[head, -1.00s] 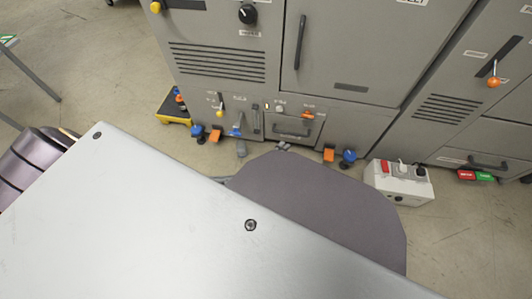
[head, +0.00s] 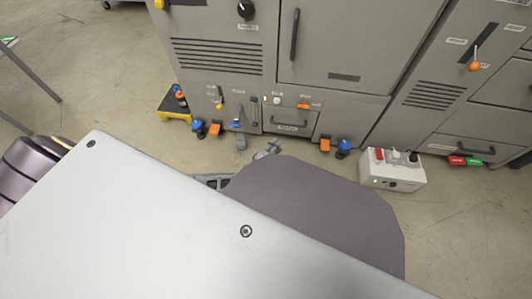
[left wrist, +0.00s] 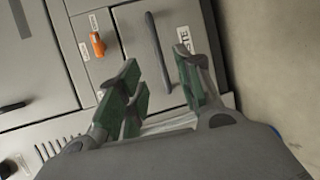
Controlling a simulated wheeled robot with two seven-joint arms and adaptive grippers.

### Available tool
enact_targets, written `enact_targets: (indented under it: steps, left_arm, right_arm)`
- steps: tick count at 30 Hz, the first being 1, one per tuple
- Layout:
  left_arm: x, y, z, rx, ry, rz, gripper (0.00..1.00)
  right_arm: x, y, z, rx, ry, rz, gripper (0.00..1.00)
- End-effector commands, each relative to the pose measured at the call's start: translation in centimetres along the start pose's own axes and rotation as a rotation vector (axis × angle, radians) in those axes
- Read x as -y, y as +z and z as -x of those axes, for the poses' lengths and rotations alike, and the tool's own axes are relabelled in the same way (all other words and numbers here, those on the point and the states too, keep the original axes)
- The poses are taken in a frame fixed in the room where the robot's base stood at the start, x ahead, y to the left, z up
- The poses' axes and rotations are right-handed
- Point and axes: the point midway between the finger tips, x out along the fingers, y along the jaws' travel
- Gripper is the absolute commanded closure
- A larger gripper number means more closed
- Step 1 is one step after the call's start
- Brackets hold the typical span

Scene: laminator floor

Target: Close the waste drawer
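The waste drawer (head: 302,117) is a small grey front low in the machine, with a dark bar handle (head: 291,126). In the left wrist view the drawer front (left wrist: 134,32) fills the middle, with its handle (left wrist: 158,50) and part of a label. My left gripper (head: 268,149) is just in front of and below the drawer in the head view, partly hidden by my arm. In the left wrist view the gripper (left wrist: 158,72) is open, its green-padded fingers apart on either side of the handle's line. I cannot tell how far the drawer stands out. My right gripper is not in view.
Orange (head: 325,145) and blue (head: 344,147) knobbed parts stand at the machine's foot. A white switch box (head: 393,172) is on the floor to the right. A yellow-and-black block (head: 175,104) is at the left. An orange knob (left wrist: 97,44) is beside the drawer.

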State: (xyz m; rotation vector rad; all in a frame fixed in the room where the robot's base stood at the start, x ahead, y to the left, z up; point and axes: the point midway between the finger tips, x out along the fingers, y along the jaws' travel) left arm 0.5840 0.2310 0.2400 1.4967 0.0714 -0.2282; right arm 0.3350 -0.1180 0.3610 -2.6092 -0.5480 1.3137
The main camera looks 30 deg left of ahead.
Motion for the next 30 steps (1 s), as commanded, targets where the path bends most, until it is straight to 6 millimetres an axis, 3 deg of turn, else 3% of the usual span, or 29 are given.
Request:
enact_targets:
  steps: [17,30]
  left_arm:
    - [-1.8,1.4,0.6,-0.067,0.046,0.283,0.65]
    - [-4.4,2.6,2.0,-0.189,0.127,0.754,0.65]
  right_arm:
    - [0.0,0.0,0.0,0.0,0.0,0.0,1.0]
    - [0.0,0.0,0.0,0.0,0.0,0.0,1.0]
